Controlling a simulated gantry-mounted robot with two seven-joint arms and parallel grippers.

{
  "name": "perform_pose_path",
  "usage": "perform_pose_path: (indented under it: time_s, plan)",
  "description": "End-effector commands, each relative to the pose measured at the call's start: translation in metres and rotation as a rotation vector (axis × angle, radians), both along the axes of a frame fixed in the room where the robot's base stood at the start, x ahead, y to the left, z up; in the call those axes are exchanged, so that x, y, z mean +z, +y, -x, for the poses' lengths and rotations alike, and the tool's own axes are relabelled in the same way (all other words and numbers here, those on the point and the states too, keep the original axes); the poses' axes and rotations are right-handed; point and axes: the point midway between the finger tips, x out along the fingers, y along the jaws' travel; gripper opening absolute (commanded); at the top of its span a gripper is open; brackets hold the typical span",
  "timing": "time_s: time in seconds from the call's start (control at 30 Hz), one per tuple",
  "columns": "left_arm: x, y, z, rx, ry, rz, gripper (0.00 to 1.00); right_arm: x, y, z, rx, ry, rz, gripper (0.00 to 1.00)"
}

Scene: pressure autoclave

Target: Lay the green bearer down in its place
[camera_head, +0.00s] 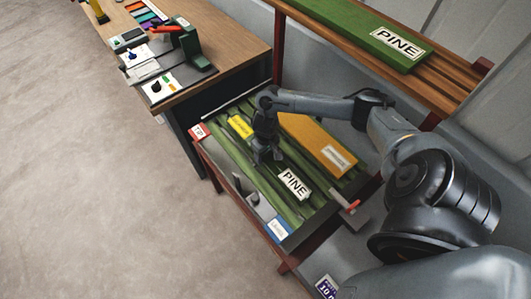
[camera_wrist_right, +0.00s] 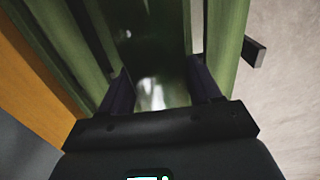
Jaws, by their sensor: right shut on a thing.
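My right gripper (camera_head: 265,156) reaches down over the dark cart tray, its fingers shut on a dark green bar, the green bearer (camera_wrist_right: 150,35). In the right wrist view, the gripper (camera_wrist_right: 160,82) has a finger on each side of the bearer, which runs away between lighter green bars. In the head view, a white PINE label (camera_head: 294,183) lies just in front of the gripper, along the same line. The gripper hides part of the bearer, and I cannot tell if the bearer touches the tray below. My left gripper is out of view.
An orange board (camera_head: 310,138) lies beside the gripper, and long green bars (camera_head: 228,158) fill the tray. Another green PINE board (camera_head: 365,30) rests on the slatted shelf above. A wooden bench (camera_head: 222,40) with tools stands at the back left. The floor at left is clear.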

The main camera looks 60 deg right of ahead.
Motion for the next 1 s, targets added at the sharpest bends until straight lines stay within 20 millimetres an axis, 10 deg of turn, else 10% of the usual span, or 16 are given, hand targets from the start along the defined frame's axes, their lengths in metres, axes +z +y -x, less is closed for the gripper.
perform_pose_path:
  time_s: [0.07,0.1,0.23,1.0]
  plan:
    - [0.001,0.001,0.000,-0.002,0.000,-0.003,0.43,0.000,0.000,-0.001,0.000,-0.002,0.000,0.03]
    - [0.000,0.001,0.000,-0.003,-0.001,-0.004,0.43,-0.002,0.000,0.000,0.000,0.000,0.000,0.66]
    - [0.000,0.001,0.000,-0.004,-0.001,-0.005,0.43,-0.001,0.000,0.000,0.001,0.000,0.000,0.86]
    - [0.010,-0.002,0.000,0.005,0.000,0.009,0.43,0.038,0.000,0.000,0.001,0.000,-0.001,0.89]
